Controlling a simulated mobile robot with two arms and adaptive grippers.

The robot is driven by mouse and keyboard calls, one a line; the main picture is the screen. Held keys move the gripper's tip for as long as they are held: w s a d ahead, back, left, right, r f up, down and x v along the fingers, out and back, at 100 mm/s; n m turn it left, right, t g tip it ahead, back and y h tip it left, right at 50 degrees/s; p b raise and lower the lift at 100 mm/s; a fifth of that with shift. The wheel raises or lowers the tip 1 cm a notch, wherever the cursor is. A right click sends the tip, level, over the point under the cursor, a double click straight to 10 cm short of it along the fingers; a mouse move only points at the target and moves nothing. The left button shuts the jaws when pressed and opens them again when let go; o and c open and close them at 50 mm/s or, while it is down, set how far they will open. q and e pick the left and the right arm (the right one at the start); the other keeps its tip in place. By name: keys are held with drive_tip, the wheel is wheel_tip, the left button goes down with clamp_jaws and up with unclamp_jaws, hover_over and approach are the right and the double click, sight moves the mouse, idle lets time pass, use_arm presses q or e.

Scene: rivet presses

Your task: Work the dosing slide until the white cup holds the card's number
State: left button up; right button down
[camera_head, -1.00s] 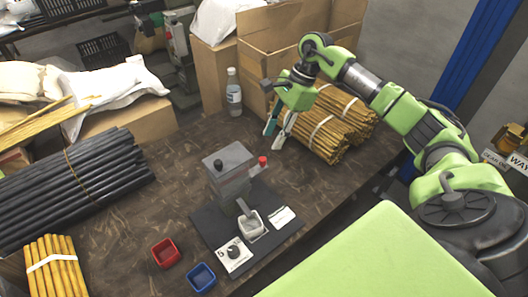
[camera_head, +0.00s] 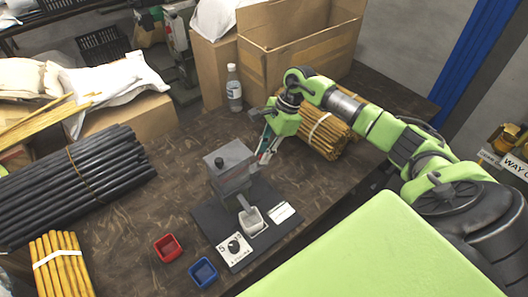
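The grey dosing device (camera_head: 229,170) stands on a dark mat (camera_head: 209,222), with a black knob on top and a grey spout at its front. My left gripper is out of view.
A bottle (camera_head: 234,90), bundled yellow rods (camera_head: 322,138) and a cardboard box (camera_head: 290,55) stand behind.

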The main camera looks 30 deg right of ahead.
sight(254, 168)
drive_tip(key=shift+s+a+b, duration=0.15)
drive_tip(key=shift+a+b, duration=0.15)
drive_tip(key=shift+a, duration=1.7)
drive_tip(key=c, duration=1.9)
unclamp_jaws()
drive_tip(key=shift+a, duration=0.1)
drive_tip(key=shift+r, duration=0.1)
drive_tip(key=v, duration=1.2)
